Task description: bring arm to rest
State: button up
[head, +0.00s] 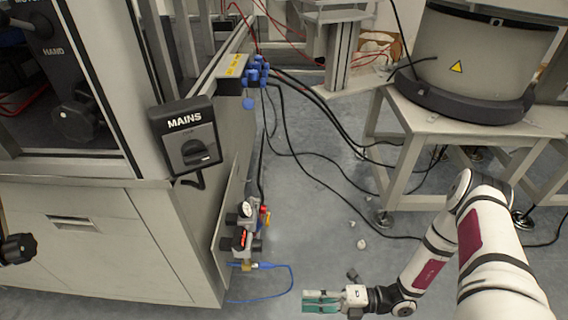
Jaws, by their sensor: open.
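My gripper (322,301) shows in the head view at the bottom centre, at the end of my white arm, which comes in from the lower right. Its teal fingers point left. It is open and I see nothing between the fingers. It hangs over the grey floor, apart from the machine cabinet on the left. The finger gap is small and hard to make out in this view.
A machine cabinet (90,240) with a MAINS switch (185,138) fills the left. Pneumatic fittings (245,230) and a blue hose (285,268) stick out near my gripper. A bowl feeder (465,60) on a stand is upper right. Black cables (315,178) cross the floor.

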jog(key=d+r+n+g+h, duration=0.35)
jog(key=r+n, duration=0.65)
jog(key=r, duration=0.5)
jog(key=d+r+n+g+h, duration=0.2)
jog(key=r+n+g+h, duration=0.25)
jog(key=r+n, duration=0.8)
jog(key=s+d+r+n+t+h, duration=0.3)
jog(key=s+r+n+t+h, duration=0.15)
jog(key=s+r+n, duration=0.35)
jog(key=s+d+r+n+t+h, duration=0.3)
jog(key=s+r+n+h, duration=0.3)
jog(key=s+r, duration=0.35)
notch_tip(320, 180, up, 37)
jog(key=t+p, duration=0.4)
jog(key=p, duration=3.1)
jog(key=shift+s+d+p, duration=0.15)
jog(key=shift+s+p, duration=0.2)
